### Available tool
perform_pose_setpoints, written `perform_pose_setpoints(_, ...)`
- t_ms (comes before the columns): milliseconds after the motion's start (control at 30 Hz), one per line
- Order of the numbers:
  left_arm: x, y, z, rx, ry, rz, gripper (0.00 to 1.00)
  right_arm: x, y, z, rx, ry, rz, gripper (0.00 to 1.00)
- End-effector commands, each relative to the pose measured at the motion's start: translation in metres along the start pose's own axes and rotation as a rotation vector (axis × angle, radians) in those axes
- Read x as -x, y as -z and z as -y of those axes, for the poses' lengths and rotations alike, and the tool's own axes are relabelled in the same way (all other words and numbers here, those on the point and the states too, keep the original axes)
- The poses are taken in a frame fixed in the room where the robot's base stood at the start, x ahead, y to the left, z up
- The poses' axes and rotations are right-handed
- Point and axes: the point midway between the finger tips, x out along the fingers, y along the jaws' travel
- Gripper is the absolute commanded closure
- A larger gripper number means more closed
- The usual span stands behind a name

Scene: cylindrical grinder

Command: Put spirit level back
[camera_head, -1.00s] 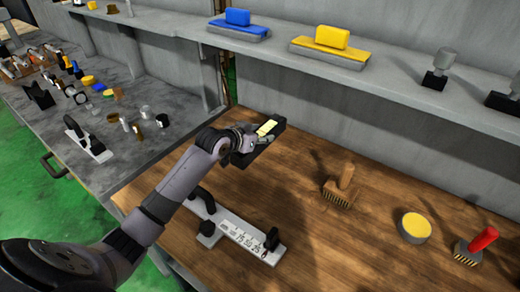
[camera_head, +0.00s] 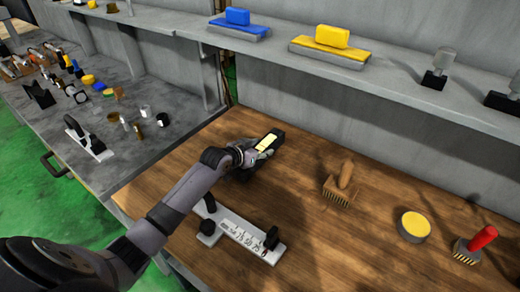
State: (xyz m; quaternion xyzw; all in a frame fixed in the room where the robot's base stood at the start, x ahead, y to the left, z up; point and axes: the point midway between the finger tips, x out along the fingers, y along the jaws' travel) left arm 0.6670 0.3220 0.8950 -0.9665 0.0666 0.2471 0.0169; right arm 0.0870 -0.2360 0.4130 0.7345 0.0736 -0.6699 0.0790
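The spirit level (camera_head: 269,142) is a black bar with a pale yellow strip on top. It is at the back left of the wooden bench top (camera_head: 310,235), low over or on the wood; I cannot tell if it touches. My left gripper (camera_head: 250,154) is at the spirit level's near side with its fingers around the bar, seemingly shut on it. My own gripper and wrist hide part of the bar and the fingertips. My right gripper is not in view.
A white measuring gauge (camera_head: 241,236) with black fittings lies in front of my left forearm. A wooden brush (camera_head: 341,187), a yellow-topped round tin (camera_head: 414,226) and a red-handled brush (camera_head: 476,246) stand to the right. A grey shelf (camera_head: 390,78) overhangs behind.

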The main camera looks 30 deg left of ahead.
Motion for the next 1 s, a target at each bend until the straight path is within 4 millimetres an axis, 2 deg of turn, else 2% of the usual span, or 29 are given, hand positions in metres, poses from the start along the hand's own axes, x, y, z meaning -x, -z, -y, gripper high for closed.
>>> perform_pose_setpoints(267, 0.000, 0.000, 0.000, 0.000, 0.000, 0.000, 0.39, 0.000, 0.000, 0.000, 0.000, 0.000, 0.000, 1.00)
perform_pose_setpoints(600, 0.003, 0.001, 0.000, -0.001, 0.000, 0.000, 0.39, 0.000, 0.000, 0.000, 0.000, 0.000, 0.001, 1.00)
perform_pose_setpoints(767, 0.020, 0.000, 0.000, -0.002, 0.000, 0.000, 0.39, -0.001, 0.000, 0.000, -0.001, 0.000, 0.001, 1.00)
perform_pose_setpoints(1000, 0.057, 0.000, 0.000, -0.003, 0.000, 0.001, 0.39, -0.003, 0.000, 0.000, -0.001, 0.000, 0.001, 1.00)
